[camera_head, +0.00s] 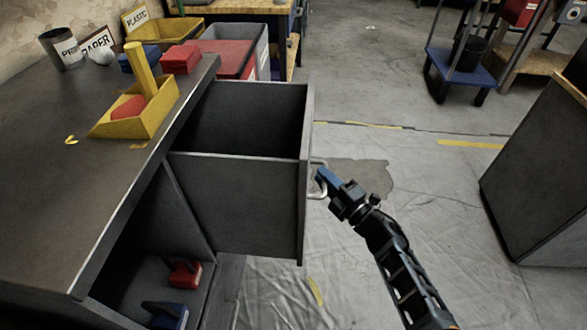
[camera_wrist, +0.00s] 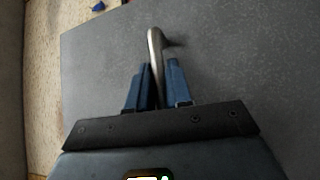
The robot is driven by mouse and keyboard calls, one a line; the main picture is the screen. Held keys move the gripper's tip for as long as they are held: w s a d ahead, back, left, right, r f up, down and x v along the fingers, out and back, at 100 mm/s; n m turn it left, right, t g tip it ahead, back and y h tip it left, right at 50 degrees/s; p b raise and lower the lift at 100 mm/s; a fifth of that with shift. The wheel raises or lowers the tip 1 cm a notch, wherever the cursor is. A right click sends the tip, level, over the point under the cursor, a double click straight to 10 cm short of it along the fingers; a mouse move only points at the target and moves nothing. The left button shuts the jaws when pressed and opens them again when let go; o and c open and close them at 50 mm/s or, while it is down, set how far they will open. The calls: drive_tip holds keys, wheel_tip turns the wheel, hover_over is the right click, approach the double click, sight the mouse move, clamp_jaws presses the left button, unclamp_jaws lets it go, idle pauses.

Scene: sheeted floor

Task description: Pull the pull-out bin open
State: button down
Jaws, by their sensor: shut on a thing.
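The pull-out bin (camera_head: 235,208) is a dark grey box that stands out to the right from under the dark counter in the head view. Its inside shows from above, and no contents are visible in it. A pale metal handle (camera_head: 318,164) is on its outer front panel (camera_head: 306,150). My gripper (camera_head: 322,180) is at this handle, coming from the right. In the wrist view, the blue fingers of my gripper (camera_wrist: 158,88) are shut on the metal handle (camera_wrist: 155,48), one on each side. The bin's grey front (camera_wrist: 235,70) fills most of that view.
The counter (camera_head: 60,170) holds a yellow tray (camera_head: 125,122) with a red thing in it. Red and blue things (camera_head: 184,273) lie low in the open space under the counter. A dark cabinet (camera_head: 540,180) stands at the right. Open floor (camera_head: 440,190) lies between.

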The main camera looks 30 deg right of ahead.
drive_tip(key=s+d, duration=0.4)
drive_tip(key=d, duration=0.2)
drive_tip(key=shift+s, duration=0.2)
drive_tip(key=shift+f, duration=0.1)
drive_tip(key=c, duration=1.1)
unclamp_jaws()
drive_tip(key=shift+c, duration=0.2)
drive_tip(key=s+d+f, duration=0.1)
drive_tip(key=s, duration=0.6)
drive_tip(key=shift+s, duration=0.3)
